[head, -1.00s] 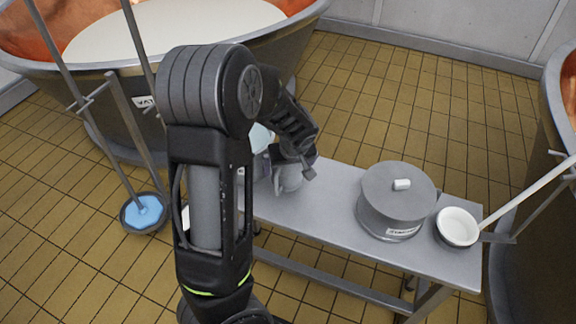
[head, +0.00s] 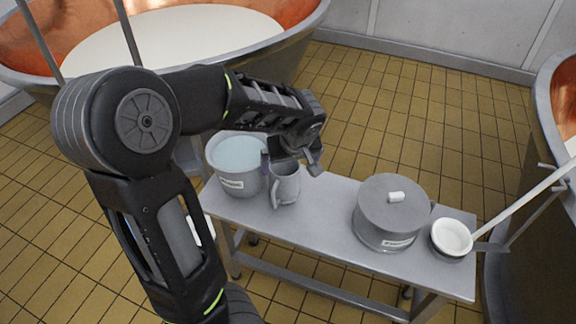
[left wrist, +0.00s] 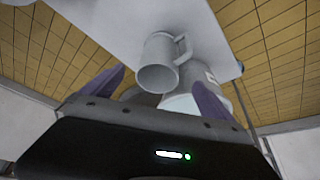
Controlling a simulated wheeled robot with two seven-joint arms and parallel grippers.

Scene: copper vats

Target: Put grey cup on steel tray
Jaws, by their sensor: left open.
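The grey cup (head: 285,187) stands upright on a grey metal bench, with its handle toward the lower left in the head view. My left gripper (head: 291,163) is open at the top of the cup, with a finger on either side. Its fingers also show in the left wrist view (left wrist: 158,82). I cannot tell whether they touch the cup. No separate steel tray can be made out. My right gripper is not in view.
The bench (head: 325,215) has clear room right of the cup. A white bucket (head: 236,165) stands close left of the cup. A lidded grey pot (head: 392,215) and a small white bowl (head: 453,236) stand to the right. Copper vats flank the bench.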

